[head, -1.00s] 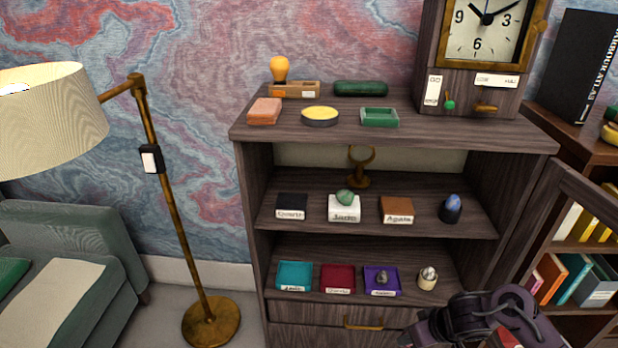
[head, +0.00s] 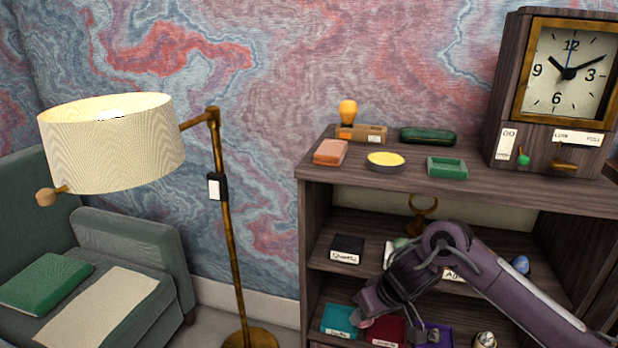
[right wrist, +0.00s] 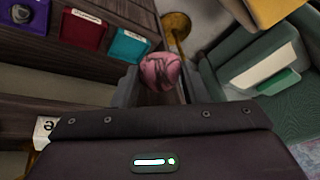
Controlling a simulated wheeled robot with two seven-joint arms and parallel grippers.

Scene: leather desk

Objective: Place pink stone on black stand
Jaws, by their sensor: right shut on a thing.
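The black stand (head: 347,248), labelled Quartz, is on the middle shelf at the left, and its top looks empty. My right gripper (head: 366,312) is in front of the cabinet, below and slightly right of the stand in the head view. It is shut on the pink stone, a round pink stone with dark veins (right wrist: 160,72) held between the fingers in the right wrist view. My left gripper is not in view.
Teal (head: 340,320), red (head: 384,334) and purple trays line the lower shelf. A floor lamp (head: 228,250) stands left of the cabinet.

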